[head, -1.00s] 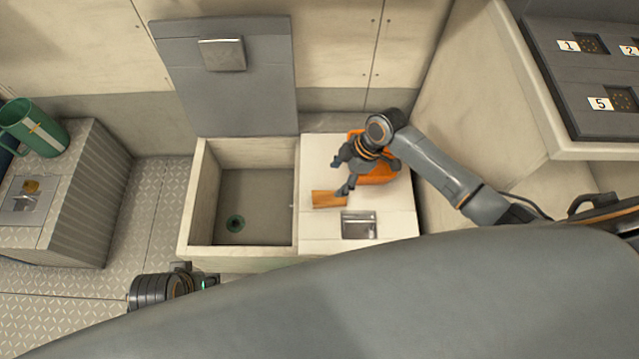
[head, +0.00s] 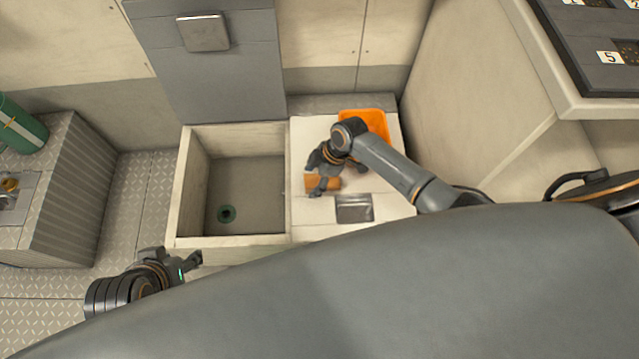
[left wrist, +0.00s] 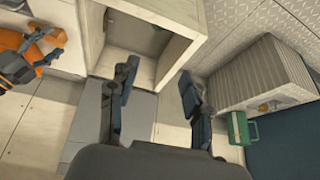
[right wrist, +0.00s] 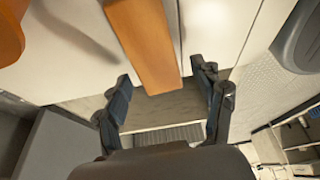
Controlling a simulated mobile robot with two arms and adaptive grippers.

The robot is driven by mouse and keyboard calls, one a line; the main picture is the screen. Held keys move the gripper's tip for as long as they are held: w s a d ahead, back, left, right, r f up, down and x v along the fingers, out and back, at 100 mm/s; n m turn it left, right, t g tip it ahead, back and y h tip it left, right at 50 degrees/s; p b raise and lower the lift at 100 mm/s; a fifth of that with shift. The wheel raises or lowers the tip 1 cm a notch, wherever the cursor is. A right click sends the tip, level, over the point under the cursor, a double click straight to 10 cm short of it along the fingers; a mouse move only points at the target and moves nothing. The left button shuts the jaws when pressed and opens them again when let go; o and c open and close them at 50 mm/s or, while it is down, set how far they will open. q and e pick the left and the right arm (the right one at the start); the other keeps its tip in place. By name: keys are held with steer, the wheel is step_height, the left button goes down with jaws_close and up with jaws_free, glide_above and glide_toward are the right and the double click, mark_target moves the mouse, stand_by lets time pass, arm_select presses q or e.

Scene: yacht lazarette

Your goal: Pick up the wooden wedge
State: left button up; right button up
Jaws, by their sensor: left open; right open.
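The wooden wedge (head: 314,182) is an orange-brown block lying on the white locker top, partly hidden by my right gripper (head: 338,181) in the head view. In the right wrist view the wedge (right wrist: 145,42) runs from the top edge down to between the fingertips of the open right gripper (right wrist: 164,80). A gap shows on each side of it there, wider on the right. My left gripper (head: 190,267) is open and empty, low at the left in front of the open locker; its fingers (left wrist: 157,82) also show in the left wrist view.
An orange bin (head: 372,121) stands behind my right gripper. A metal latch plate (head: 354,208) is in front of the wedge. The open locker (head: 184,200) lies left, its lid (head: 225,75) raised.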

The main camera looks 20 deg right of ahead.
steer(key=shift+a+f, duration=0.2)
steer(key=shift+f, duration=0.3)
arm_select(q)
steer(key=shift+w+d+r+t, duration=0.25)
steer(key=shift+w+t, duration=0.1)
steer(key=shift+w, duration=0.3)
steer(key=shift+w+d+r+t, duration=0.25)
steer(key=shift+w+t, duration=0.1)
steer(key=shift+w, duration=0.25)
arm_select(e)
steer(key=c, duration=1.3)
steer(key=shift+r, duration=0.1)
